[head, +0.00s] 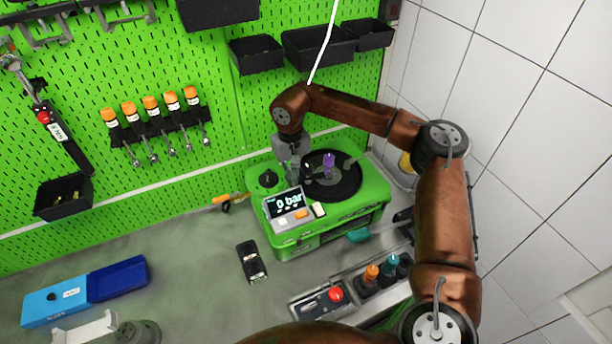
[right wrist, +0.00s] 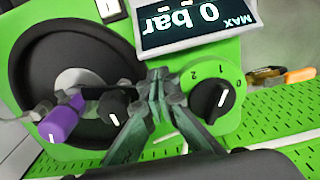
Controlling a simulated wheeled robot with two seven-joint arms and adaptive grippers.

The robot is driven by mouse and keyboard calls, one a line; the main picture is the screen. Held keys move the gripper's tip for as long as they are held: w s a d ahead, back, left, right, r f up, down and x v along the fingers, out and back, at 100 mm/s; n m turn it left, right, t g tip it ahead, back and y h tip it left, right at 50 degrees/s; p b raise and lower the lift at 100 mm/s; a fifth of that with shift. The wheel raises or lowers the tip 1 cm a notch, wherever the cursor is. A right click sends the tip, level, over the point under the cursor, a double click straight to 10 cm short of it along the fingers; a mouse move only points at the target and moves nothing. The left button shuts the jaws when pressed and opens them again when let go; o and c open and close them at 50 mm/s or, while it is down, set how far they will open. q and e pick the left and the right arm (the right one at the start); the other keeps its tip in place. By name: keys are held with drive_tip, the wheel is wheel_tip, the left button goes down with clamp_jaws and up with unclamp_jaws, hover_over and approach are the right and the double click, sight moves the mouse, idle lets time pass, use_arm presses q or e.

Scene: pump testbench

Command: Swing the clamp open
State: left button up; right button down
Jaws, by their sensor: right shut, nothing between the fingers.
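The green pump testbench (head: 325,235) stands on the bench with a black round plate (head: 345,188) on top. The clamp with its purple handle (head: 328,162) sits at that plate; its purple handle (right wrist: 62,118) also shows at the left in the right wrist view. My right gripper (head: 298,178) is over the testbench, left of the purple handle and behind the display. In the right wrist view its fingertips (right wrist: 158,82) are together and empty, between two black knobs and apart from the purple handle. My left gripper is out of view.
The display (head: 288,203) reads 0 bar. A black knob (right wrist: 212,100) is close to the fingers. A red button (head: 335,294) and orange and teal bottles (head: 372,272) stand in front. A blue box (head: 118,278) lies at left. The green pegboard (head: 180,60) rises behind.

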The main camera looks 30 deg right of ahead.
drive_tip(key=shift+w, duration=0.45)
drive_tip(key=shift+w+d, duration=0.2)
drive_tip(key=shift+w, duration=0.95)
drive_tip(key=shift+w, duration=0.1)
drive_tip(key=shift+w+d, duration=0.7)
drive_tip(key=shift+w, duration=0.15)
drive_tip(key=shift+d+p, duration=0.1)
drive_tip(key=shift+p, duration=0.2)
